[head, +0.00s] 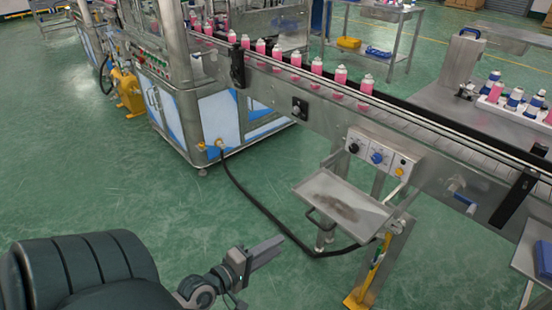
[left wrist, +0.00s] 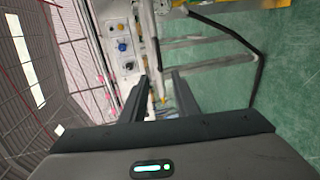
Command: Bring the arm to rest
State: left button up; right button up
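My left gripper (head: 268,250) is low in the middle of the head view, above the green floor and apart from the conveyor and the tray. In the left wrist view its two fingers (left wrist: 160,84) stand apart with nothing between them. My right gripper is not in view.
A conveyor (head: 440,137) carries a row of pink cans (head: 316,66). Below it are a control box (head: 382,156) and a metal tray (head: 343,205). A black cable (head: 262,208) lies on the floor. A table (head: 440,104) with more cans stands right. Open floor (head: 120,190) lies left.

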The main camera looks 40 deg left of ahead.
pick_arm(q)
jog(key=shift+f, duration=0.1)
jog(key=s+d+f+m+g, duration=0.2)
jog(key=f+m, duration=0.1)
jog(key=f, duration=0.6)
jog(key=s+d+f+m+g, duration=0.1)
jog(key=s+d+f+m, duration=0.15)
jog(key=f, duration=0.75)
jog(key=s+d+f+m+g, duration=0.1)
jog(key=d+f+m+g, duration=0.15)
jog(key=f, duration=0.65)
jog(key=s+d+f+m+g, duration=0.2)
jog(key=s+d+f+m, duration=0.3)
jog(key=s+f, duration=0.2)
jog(key=s+d+f+m+g, duration=0.2)
jog(key=s+d+f+m, duration=0.4)
jog(key=f, duration=0.5)
jog(key=shift+s+m+h, duration=0.3)
jog(key=shift+s, duration=0.05)
